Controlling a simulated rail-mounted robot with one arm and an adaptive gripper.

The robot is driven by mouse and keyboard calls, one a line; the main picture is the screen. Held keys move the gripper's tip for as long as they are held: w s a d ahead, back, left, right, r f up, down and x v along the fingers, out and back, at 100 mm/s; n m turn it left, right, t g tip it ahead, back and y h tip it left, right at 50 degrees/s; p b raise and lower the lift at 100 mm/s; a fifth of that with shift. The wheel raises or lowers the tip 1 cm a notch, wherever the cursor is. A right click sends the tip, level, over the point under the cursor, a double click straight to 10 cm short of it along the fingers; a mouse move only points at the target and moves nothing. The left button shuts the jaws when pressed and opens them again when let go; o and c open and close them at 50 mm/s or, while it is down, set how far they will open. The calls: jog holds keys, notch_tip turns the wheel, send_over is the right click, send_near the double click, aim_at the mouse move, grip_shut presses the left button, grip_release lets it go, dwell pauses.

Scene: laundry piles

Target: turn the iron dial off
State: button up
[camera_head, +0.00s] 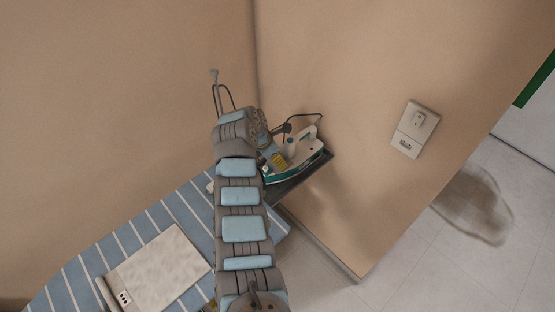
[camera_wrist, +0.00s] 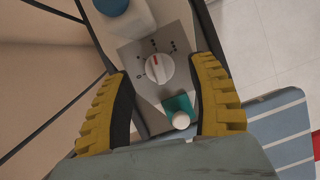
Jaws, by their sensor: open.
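The iron (camera_head: 305,150), white and teal, rests on a dark tray at the end of the ironing board. In the wrist view, a white round dial (camera_wrist: 160,72) with a red mark sits on a grey plate. The red mark points up and slightly left, toward the dots, and a "0" is printed to the dial's left. My gripper (camera_wrist: 161,68) is open, with one yellow finger on each side of the dial and gaps between them. In the head view my arm partly hides the iron, and a yellow finger (camera_head: 279,160) shows beside it.
The striped blue ironing board (camera_head: 80,262) carries a folded pale cloth (camera_head: 165,265). A wall outlet (camera_head: 415,130) is to the right. A teal piece with a white knob (camera_wrist: 180,118) lies just below the dial. Walls stand close behind the iron.

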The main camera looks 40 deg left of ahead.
jog(key=shift+x, duration=0.85)
grip_shut()
